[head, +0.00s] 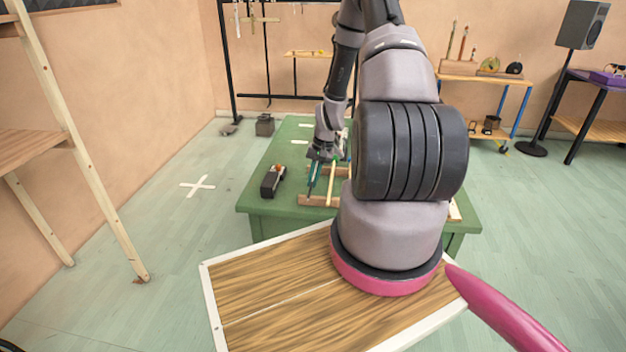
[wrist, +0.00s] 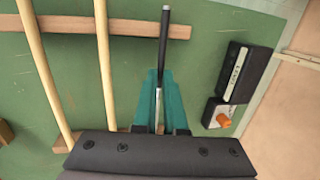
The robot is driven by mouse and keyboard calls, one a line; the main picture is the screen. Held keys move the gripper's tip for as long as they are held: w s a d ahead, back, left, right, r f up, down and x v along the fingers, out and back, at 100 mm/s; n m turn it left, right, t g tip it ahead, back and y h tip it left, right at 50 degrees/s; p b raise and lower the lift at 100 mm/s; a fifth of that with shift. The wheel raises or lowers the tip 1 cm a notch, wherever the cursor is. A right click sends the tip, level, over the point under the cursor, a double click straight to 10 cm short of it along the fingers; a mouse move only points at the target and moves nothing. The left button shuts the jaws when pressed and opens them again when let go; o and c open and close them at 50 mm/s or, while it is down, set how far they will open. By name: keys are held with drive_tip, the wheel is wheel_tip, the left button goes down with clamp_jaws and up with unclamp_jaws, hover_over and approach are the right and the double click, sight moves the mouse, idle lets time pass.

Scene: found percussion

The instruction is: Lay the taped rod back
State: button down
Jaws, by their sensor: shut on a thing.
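My gripper (head: 313,180) is low over the green table in the head view. In the wrist view its teal fingers (wrist: 160,75) are shut on a thin rod with a black taped end (wrist: 164,38) and a pale metal-like shaft. The taped end points away from my gripper and overlaps the wooden rail (wrist: 110,27) near the rail's right end. I cannot tell whether rod and rail touch. The rail also shows in the head view (head: 312,200). The rod's other end is hidden by my gripper.
Two pale wooden rods (wrist: 104,60) lie across the rack, left of the held rod. A black box with an orange knob (wrist: 232,90) lies to the right in the wrist view; it also shows in the head view (head: 270,182). Green table (head: 262,210) is bare around it.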

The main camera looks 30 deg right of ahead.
drive_tip(key=c, duration=0.9)
unclamp_jaws()
drive_tip(key=shift+r, duration=0.1)
drive_tip(key=v, duration=1)
drive_tip(key=shift+r, duration=0.3)
drive_tip(key=shift+s+d, duration=0.1)
